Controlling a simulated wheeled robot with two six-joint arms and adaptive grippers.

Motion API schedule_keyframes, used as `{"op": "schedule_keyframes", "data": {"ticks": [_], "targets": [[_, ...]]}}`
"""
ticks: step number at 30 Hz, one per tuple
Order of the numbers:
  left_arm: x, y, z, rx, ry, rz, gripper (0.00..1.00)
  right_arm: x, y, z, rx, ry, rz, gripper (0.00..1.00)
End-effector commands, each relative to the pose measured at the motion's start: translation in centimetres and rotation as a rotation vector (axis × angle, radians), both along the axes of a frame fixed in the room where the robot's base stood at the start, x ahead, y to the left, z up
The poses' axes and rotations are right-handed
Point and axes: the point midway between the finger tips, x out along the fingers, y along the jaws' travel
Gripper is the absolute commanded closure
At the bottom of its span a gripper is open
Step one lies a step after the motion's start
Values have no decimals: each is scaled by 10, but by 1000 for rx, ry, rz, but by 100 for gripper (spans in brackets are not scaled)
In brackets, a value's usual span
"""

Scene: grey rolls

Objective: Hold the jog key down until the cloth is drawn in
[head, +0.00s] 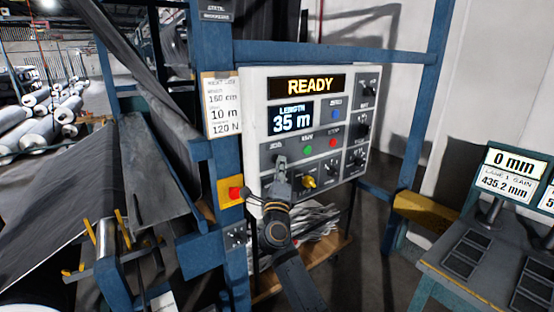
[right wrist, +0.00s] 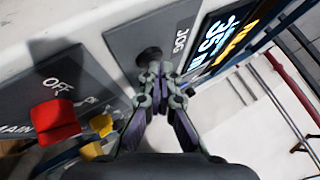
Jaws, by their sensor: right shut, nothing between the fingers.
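The white control panel (head: 258,110) stands ahead in the head view, its displays reading READY and 35 m. The jog key (right wrist: 149,57) is a dark round button beside the JOG label in the right wrist view; my fingers hide it in the head view. My right gripper (right wrist: 153,72) is shut and empty, its fingertips at the key's lower edge. I cannot tell whether the key is pressed in. It also shows in the head view (head: 281,165) at the panel's lower left. Dark cloth (head: 45,190) hangs over the machine at left. My left gripper is not in view.
A red knob (right wrist: 54,116) near an OFF label stands out close to my right gripper. A red button on a yellow plate (head: 228,200) sits on the blue post left of the panel. A console (head: 480,255) with a 0 mm display stands at right.

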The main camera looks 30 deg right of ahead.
Motion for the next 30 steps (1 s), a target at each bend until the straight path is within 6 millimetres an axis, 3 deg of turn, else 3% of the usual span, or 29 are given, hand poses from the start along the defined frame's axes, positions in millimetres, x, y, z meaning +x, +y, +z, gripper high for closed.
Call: {"op": "schedule_keyframes", "data": {"ticks": [16, 30], "targets": [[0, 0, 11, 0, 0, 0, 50, -15, -1, 1, -1, 0, -1, 100], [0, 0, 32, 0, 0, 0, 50, -58, -5, 1, -2, 0, -1, 100]]}}
